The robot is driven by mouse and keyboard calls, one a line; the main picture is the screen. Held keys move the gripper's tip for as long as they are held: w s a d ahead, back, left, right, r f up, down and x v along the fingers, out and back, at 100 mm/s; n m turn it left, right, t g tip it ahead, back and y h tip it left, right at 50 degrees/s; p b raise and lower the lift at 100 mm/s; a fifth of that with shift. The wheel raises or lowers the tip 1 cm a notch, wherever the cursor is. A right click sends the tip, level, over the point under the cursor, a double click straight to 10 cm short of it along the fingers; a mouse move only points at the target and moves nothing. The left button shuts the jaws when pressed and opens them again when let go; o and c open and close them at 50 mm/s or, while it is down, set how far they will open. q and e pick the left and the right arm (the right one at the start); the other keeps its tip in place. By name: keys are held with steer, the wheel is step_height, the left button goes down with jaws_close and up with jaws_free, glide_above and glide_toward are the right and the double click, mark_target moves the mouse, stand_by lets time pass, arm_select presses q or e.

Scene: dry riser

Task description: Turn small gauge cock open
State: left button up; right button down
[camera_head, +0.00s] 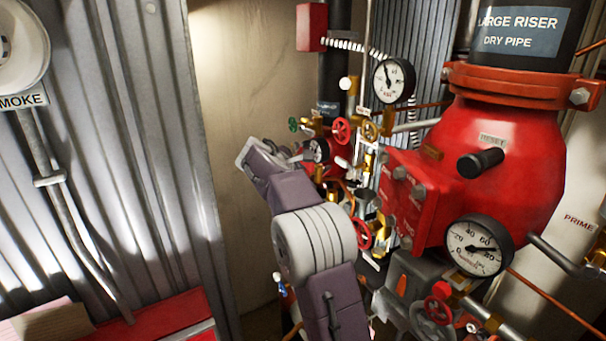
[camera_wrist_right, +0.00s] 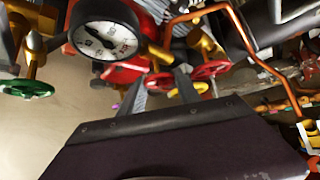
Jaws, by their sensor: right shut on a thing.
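My right gripper (camera_head: 303,155) reaches up from the bottom middle in the head view, its fingertips at the small gauge (camera_head: 320,150) in the pipe cluster. In the right wrist view the small gauge (camera_wrist_right: 103,40) has a white face and black rim. My right gripper's two grey fingers (camera_wrist_right: 160,84) stand just below and right of it, closed around a small part by the gauge. My left gripper is not in view.
Near the fingers are a red handwheel (camera_head: 341,130), a green handwheel (camera_head: 293,125) and a yellow handwheel (camera_head: 370,131). A larger gauge (camera_head: 393,80) is above right. The big red valve body (camera_head: 505,155) fills the right side. Open space lies left, before the corrugated wall (camera_head: 120,120).

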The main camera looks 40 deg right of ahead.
steer(key=shift+g, duration=0.4)
steer(key=c, duration=0.9)
jaws_free()
steer(key=shift+o, duration=0.2)
steer(key=b+v, duration=0.1)
steer(key=v, duration=0.8)
steer(key=shift+b, duration=0.3)
steer(key=shift+d, duration=0.15)
